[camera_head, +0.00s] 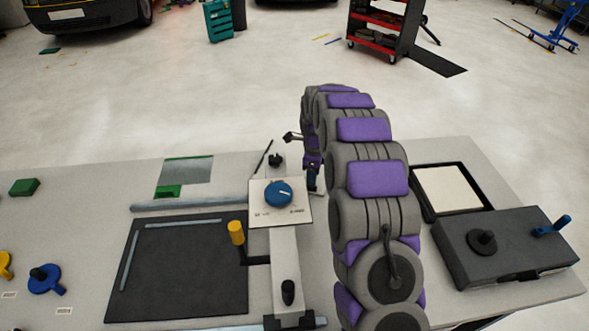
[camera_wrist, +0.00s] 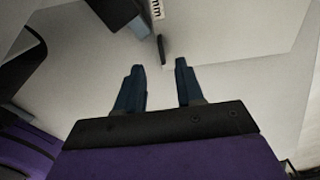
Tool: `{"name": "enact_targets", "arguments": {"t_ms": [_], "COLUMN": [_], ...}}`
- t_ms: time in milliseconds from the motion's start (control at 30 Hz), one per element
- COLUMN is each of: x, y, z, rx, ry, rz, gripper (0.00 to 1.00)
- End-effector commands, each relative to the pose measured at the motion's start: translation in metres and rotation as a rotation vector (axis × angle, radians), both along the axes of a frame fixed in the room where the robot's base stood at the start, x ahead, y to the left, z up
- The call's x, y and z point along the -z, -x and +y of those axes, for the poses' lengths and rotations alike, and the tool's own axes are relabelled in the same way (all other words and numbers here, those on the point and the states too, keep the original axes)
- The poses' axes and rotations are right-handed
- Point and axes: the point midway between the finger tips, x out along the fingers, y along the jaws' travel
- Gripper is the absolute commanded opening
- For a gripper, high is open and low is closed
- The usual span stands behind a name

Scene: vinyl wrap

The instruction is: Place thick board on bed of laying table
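A pale flat board (camera_head: 453,189) lies in a black-rimmed tray on the right of the table; I cannot tell whether it is the thick board. A dark flat bed (camera_head: 185,272) with light strips along two edges lies at the left, likely the laying table's bed. In the wrist view my gripper (camera_wrist: 160,68) has its two fingers apart, with nothing held between them. A small dark upright piece (camera_wrist: 161,48) shows beyond the fingertips. In the head view my arm hides most of the gripper, which is near the middle back of the table.
A post with a blue knob (camera_head: 278,193) stands between bed and arm. A yellow handle (camera_head: 236,233) stands by the bed. A grey box with a blue lever (camera_head: 505,247) sits at the right. A clear sheet with green edges (camera_head: 186,174) lies behind the bed.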

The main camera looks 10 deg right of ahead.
Motion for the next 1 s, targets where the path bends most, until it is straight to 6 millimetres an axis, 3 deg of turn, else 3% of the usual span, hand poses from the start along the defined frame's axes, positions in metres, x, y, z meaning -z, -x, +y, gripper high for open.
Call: {"name": "enact_targets", "arguments": {"t_ms": [167, 500, 767, 1000], "x": [0.011, 0.055, 0.057, 0.057], "y": [-0.001, -0.004, -0.004, -0.004], "z": [0.001, 0.003, 0.002, 0.002], "rx": [0.0, 0.0, 0.0, 0.0], "ry": [-0.001, 0.0, 0.0, 0.0], "rz": [-0.001, 0.0, -0.002, -0.002], "gripper": [0.37, 0.37, 0.37, 0.14]}}
